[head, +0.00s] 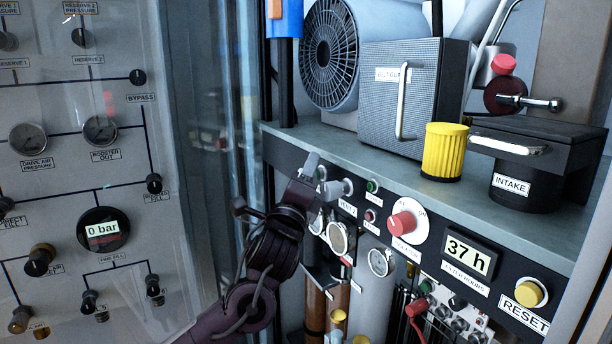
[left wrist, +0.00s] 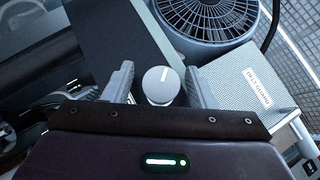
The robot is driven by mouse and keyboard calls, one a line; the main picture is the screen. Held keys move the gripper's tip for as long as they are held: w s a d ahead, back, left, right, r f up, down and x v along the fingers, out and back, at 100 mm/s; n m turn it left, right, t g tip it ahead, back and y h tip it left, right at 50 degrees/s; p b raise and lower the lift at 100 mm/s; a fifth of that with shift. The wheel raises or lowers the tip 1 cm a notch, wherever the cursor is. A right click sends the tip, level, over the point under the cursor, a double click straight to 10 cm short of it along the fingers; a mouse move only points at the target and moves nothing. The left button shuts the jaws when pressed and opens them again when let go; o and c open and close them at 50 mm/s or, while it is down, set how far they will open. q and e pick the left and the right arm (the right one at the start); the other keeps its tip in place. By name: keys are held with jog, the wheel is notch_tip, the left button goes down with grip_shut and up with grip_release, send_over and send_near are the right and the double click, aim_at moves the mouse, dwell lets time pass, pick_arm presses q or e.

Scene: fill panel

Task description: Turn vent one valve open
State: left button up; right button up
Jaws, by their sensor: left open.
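My left gripper (head: 318,178) is open at the front panel under the shelf, at the left end of the row of controls. In the left wrist view, a round pale grey knob (left wrist: 161,86) with a white line on its face sits between the two open fingers, with a small gap on each side. The line is tilted slightly from upright. In the head view a grey knob (head: 347,187) shows just right of the fingers, above a label (head: 347,207) that seems to read VENT; its number is too small to read. The fingers partly hide that area. My right gripper is out of view.
Right along the panel are a red knob (head: 403,223), a 37 h display (head: 467,255) and a yellow RESET button (head: 529,293). Gauges (head: 338,238) sit below my gripper. A yellow cap (head: 443,151) and INTAKE box (head: 527,185) stand on the shelf (head: 400,165). A glass-like panel is left.

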pick_arm(q)
jog(key=shift+s+f, duration=0.2)
jog(key=b+v, duration=0.3)
jog(key=v, duration=0.4)
jog(key=shift+s, duration=0.2)
jog(key=shift+a+r, duration=0.1)
jog(key=shift+r, duration=0.05)
